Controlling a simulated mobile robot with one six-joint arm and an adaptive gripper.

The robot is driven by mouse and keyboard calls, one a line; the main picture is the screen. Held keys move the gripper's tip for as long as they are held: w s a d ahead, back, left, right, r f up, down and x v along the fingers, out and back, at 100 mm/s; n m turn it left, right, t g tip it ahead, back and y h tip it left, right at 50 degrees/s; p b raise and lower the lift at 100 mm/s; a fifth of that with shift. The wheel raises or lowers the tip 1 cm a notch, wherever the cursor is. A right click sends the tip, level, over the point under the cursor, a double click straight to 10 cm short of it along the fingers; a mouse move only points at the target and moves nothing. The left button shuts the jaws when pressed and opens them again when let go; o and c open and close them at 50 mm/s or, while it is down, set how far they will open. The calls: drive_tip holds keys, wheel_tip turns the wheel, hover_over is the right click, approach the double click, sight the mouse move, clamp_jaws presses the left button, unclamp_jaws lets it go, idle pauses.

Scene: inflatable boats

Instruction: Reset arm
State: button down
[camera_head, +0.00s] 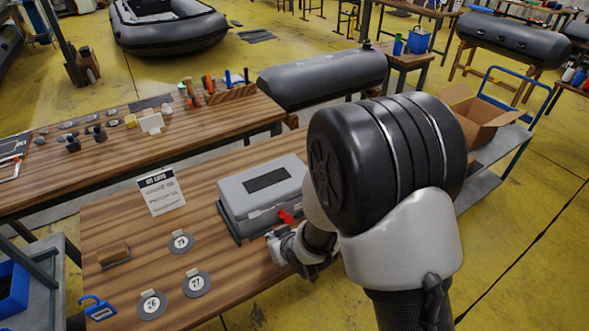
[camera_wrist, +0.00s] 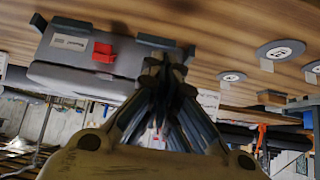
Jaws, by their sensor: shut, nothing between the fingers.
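My arm reaches over the wooden table (camera_head: 150,225) from the lower right in the head view. My gripper (camera_wrist: 165,65) is shut and empty in the wrist view, its fingertips together. A grey case (camera_head: 262,193) with a dark label panel stands on the table just beyond my wrist. The case also shows in the wrist view (camera_wrist: 75,75), with its red latch (camera_wrist: 104,53) left of the fingers. I cannot tell whether the fingers touch the case.
Several numbered grey discs (camera_head: 197,283) lie on the table, with a printed sign (camera_head: 161,192), a small wooden block (camera_head: 114,254) and a blue clip-like item (camera_head: 97,307). A second table (camera_head: 225,125) with small parts stands behind. An open cardboard box (camera_head: 476,115) sits on a cart at right.

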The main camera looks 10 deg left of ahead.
drive_tip(key=s+d+r+m+h, duration=0.2)
drive_tip(key=d+r+m+h, duration=0.2)
drive_tip(key=d+r, duration=1.2)
drive_tip(key=s+d+r+m, duration=0.1)
drive_tip(key=s+d+r, duration=0.2)
drive_tip(key=s, duration=0.4)
drive_tip(key=s+d+r+m+g+h, duration=0.1)
drive_tip(key=s+d+r, duration=0.2)
drive_tip(key=s, duration=0.4)
drive_tip(key=s+d+r+m+g, duration=0.1)
drive_tip(key=s+d+r, duration=0.1)
drive_tip(key=s+d, duration=0.2)
drive_tip(key=s, duration=0.2)
drive_tip(key=shift+s+d+r+m, duration=0.2)
drive_tip(key=shift+s+r+m, duration=0.2)
